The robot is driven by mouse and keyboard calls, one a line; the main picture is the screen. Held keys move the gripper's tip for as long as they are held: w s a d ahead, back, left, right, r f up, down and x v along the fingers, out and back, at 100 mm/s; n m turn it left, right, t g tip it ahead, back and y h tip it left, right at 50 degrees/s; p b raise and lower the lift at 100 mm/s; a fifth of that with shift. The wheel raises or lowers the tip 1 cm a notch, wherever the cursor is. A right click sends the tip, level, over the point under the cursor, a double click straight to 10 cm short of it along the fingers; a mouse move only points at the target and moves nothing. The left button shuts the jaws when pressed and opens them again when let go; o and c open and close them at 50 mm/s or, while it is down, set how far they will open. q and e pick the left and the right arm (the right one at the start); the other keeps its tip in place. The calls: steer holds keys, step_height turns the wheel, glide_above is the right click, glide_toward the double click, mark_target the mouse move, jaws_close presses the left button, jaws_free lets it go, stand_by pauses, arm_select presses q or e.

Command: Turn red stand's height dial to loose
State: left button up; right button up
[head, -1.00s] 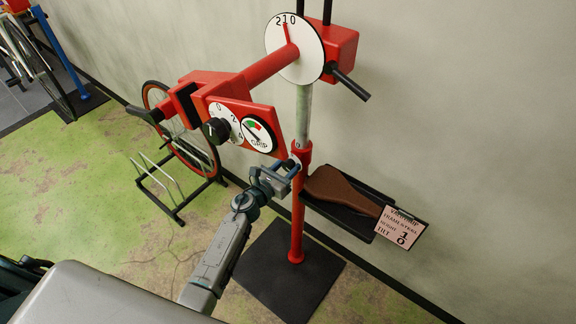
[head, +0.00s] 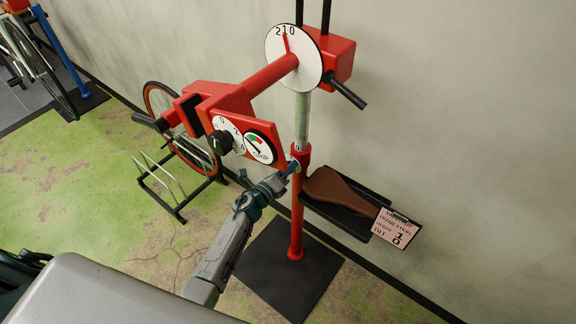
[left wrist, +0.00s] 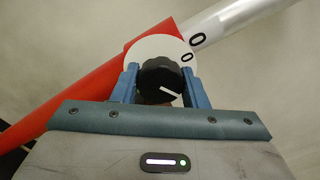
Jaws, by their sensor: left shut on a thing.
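The red stand (head: 297,215) rises from a black base plate (head: 290,270). Its height dial is a black knob (left wrist: 158,76) on a white disc (left wrist: 150,46), seen in the left wrist view. The knob's white mark points to the lower right, and a "0" shows at the disc's upper right; no loose marking is readable. My left gripper (left wrist: 160,88) is shut on the knob, with one blue finger on each side. In the head view my left gripper (head: 288,173) is at the red collar, hiding most of the dial.
A red clamp head (head: 225,115) with a knob and gauge (head: 260,142) juts out above my left gripper. A black tray (head: 345,222) with a brown saddle (head: 335,188) and a label card (head: 398,228) is close on the right. A wheel stands behind.

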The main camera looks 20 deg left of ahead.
arm_select(q)
steer(key=n+p, duration=0.1)
steer(key=n, duration=0.2)
steer(key=shift+r+n+p, duration=0.1)
steer(key=shift+n+p, duration=1)
steer(key=shift+n, duration=1.2)
steer(key=o, duration=1)
steer(key=shift+c, duration=0.2)
steer(key=b+v, duration=0.1)
steer(key=v, duration=0.9)
steer(key=shift+s+b, duration=0.4)
steer(key=shift+a, duration=0.15)
